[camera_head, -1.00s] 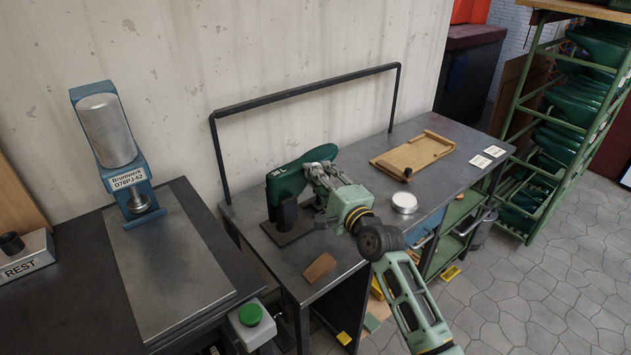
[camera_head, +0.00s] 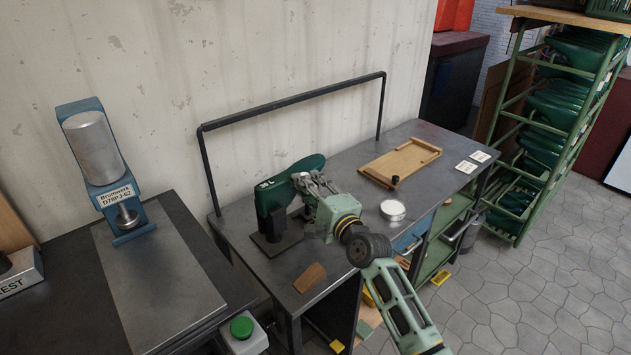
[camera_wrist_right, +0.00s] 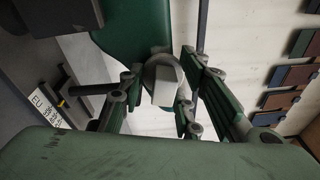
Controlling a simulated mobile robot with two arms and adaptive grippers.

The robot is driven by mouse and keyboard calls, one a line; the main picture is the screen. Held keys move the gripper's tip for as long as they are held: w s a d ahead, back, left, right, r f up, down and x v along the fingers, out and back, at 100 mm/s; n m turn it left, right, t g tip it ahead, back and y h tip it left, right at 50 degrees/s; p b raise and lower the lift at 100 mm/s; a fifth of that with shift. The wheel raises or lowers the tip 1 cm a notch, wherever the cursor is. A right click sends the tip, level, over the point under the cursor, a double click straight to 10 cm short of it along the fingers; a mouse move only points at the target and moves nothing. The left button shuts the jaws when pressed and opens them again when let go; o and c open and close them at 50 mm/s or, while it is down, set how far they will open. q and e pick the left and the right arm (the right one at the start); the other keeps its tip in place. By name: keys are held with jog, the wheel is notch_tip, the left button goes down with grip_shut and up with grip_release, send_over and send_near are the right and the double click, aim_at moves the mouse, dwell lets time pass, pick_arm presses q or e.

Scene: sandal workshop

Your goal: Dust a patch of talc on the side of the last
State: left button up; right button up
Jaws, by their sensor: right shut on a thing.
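The green last (camera_head: 279,184), with pale lettering on its side, sits on a dark post above a dark base plate (camera_head: 275,246) on the bench. My right gripper (camera_head: 312,184) is at the last's near right side and covers part of it. In the right wrist view the gripper (camera_wrist_right: 163,85) is shut on a small grey-white pad (camera_wrist_right: 164,86), with the last (camera_wrist_right: 135,32) close behind. I cannot tell whether the pad touches the last. No talc patch can be made out on the visible side. My left gripper is not in view.
A round white-topped tin (camera_head: 393,209) and a wooden tray (camera_head: 385,173) lie on the bench to the right. A brown wedge (camera_head: 309,278) is near the front edge. A black rail (camera_head: 290,101) runs behind the last. A blue press (camera_head: 95,165) stands left.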

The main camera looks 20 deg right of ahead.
jog(key=shift+a, duration=0.4)
jog(key=shift+s+a+r+p, duration=0.1)
jog(key=shift+s+a+p, duration=0.15)
jog(key=shift+a+p, duration=0.6)
jog(key=shift+s+a, duration=0.2)
jog(key=shift+a, duration=0.55)
jog(key=shift+s+d+f+p, duration=0.2)
jog(key=shift+s+p, duration=0.4)
jog(key=shift+s, duration=0.05)
jog(key=p, duration=0.1)
send_near(287, 186)
jog(key=shift+w+d+f, duration=0.1)
jog(key=shift+w+f, duration=0.05)
jog(key=shift+w, duration=0.1)
